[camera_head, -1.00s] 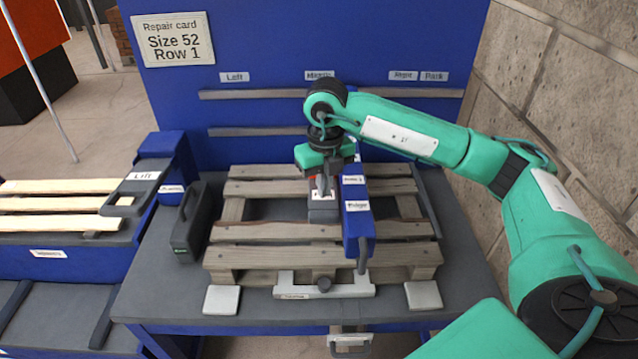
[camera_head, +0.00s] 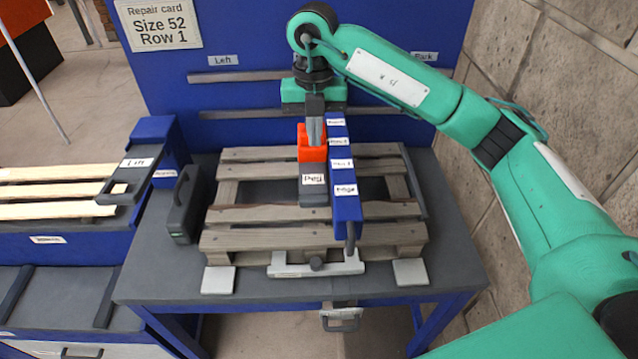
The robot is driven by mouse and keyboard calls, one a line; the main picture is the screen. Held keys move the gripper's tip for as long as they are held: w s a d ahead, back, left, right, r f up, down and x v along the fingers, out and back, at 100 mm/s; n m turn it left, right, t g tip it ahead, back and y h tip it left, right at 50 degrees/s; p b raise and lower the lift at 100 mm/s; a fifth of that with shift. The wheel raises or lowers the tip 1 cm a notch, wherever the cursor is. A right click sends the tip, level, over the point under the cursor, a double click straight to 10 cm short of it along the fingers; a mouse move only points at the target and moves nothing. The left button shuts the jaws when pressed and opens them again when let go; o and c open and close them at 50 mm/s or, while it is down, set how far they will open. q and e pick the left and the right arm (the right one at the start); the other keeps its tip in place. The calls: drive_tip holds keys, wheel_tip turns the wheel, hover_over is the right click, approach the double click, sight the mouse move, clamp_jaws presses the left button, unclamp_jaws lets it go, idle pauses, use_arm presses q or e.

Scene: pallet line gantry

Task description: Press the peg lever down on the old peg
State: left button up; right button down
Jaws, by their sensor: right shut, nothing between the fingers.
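A dark grey block labelled "Peg" (camera_head: 313,186) stands on the pallet, with an orange part (camera_head: 313,154) at its far end. I take these to be the peg lever and its mount. The old peg itself is not clearly made out. My right gripper (camera_head: 315,139) points straight down, shut and empty, with its fingertips at the far top side of the orange part. I cannot tell whether they touch it. My left gripper is out of view.
A blue beam (camera_head: 345,204) with several labels stands right beside the peg block. The wooden pallet (camera_head: 240,241) lies on the grey table (camera_head: 160,285). A dark handled case (camera_head: 183,210) stands to its left. A light clamp bar (camera_head: 290,270) lies in front. The blue back panel rises behind.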

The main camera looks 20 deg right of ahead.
drive_tip(key=shift+f, duration=0.1)
drive_tip(key=p, duration=0.6)
approach(316, 200)
drive_tip(key=f, duration=0.5)
drive_tip(key=shift+w+d+f, duration=0.1)
drive_tip(key=shift+w+f, duration=0.2)
drive_tip(key=shift+f, duration=0.65)
drive_tip(key=shift+f+b, duration=0.4)
drive_tip(key=shift+b, duration=0.05)
drive_tip(key=f+t+b, duration=0.1)
drive_tip(key=f+b, duration=0.1)
drive_tip(key=b, duration=0.2)
drive_tip(key=s+f+t+b, duration=0.1)
drive_tip(key=f+t+b, duration=0.1)
drive_tip(key=b, duration=0.3)
drive_tip(key=shift+h, duration=0.4)
